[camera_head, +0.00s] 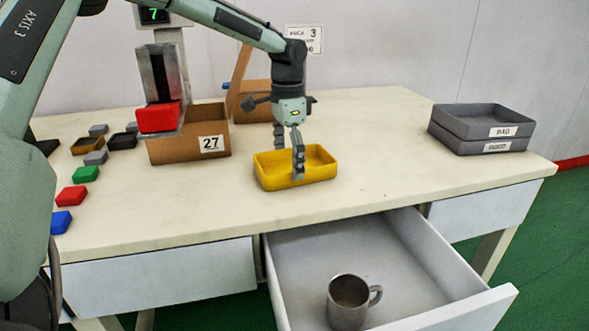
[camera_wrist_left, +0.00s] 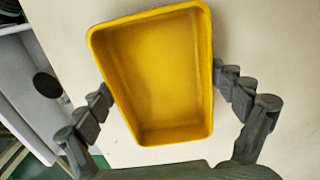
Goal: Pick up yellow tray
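The yellow tray (camera_head: 318,174) is at the middle of the table, upright and empty, on or very near the table top. It also fills the middle of the left wrist view (camera_wrist_left: 160,75). My left gripper (camera_head: 291,157) is over it, with one finger at the near long wall and the other at the far wall. In the left wrist view, the fingertips (camera_wrist_left: 163,82) meet the tray's two opposite sides from outside, with no clear gap. No space shows under the tray. My right gripper is not in view.
A cardboard box labelled 27 (camera_head: 190,150) and a red tray (camera_head: 158,118) on a stand are to the left. Grey stacked trays (camera_head: 470,140) stand at right. Small coloured blocks (camera_head: 72,196) lie at left. A metal mug (camera_head: 347,305) stands in the open drawer (camera_head: 420,250).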

